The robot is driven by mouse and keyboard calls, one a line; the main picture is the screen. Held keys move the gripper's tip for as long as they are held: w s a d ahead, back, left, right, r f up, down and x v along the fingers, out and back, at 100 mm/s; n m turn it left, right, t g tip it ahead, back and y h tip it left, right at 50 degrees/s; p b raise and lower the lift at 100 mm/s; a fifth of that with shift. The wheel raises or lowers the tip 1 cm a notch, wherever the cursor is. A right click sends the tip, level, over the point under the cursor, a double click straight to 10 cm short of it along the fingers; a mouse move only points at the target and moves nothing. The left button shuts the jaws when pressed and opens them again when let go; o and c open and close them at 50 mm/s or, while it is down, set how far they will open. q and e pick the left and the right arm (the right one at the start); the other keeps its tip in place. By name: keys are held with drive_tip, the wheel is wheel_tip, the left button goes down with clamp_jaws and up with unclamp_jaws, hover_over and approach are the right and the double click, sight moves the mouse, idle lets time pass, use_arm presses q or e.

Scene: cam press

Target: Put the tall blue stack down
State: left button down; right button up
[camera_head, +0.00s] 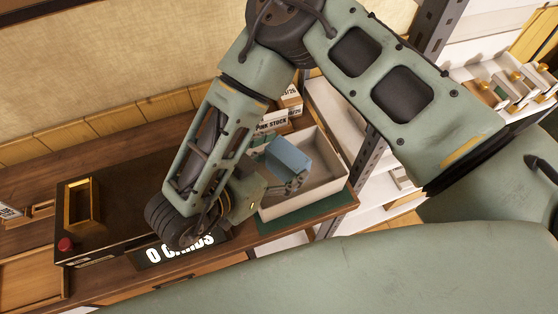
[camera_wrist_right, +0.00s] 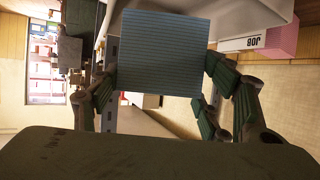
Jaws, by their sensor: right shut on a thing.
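The tall blue stack (camera_head: 288,158) is in my right gripper (camera_head: 292,182), over the left part of a pale open tray (camera_head: 325,178). In the right wrist view the stack (camera_wrist_right: 163,50) fills the upper middle, its finely lined face between the two fingers of the gripper (camera_wrist_right: 163,88). The gripper is shut on it. The stack looks tilted in the head view. I cannot tell whether its lower end touches the tray floor. My left gripper is not in view.
The tray stands on a green mat (camera_head: 310,212) at the table's right end. Boxes labelled as stock (camera_head: 270,125) stand behind it. A dark press box (camera_head: 115,210) with a red button (camera_head: 65,244) and a card-count sign (camera_head: 180,250) lie to the left. Shelves stand at the right.

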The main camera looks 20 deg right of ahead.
sight(276, 173)
drive_tip(key=shift+w+f, duration=0.5)
drive_tip(key=shift+w, duration=0.35)
drive_tip(key=shift+w+f, duration=0.1)
drive_tip(key=shift+f, duration=0.1)
wheel_tip(276, 173, down, 3)
drive_tip(key=shift+f+p, duration=0.1)
drive_tip(key=shift+p, duration=0.75)
drive_tip(key=shift+f, duration=0.25)
drive_tip(key=shift+f+b, duration=0.65)
drive_tip(key=shift+b, duration=0.3)
drive_tip(key=o, duration=1.4)
drive_tip(key=shift+s, duration=0.25)
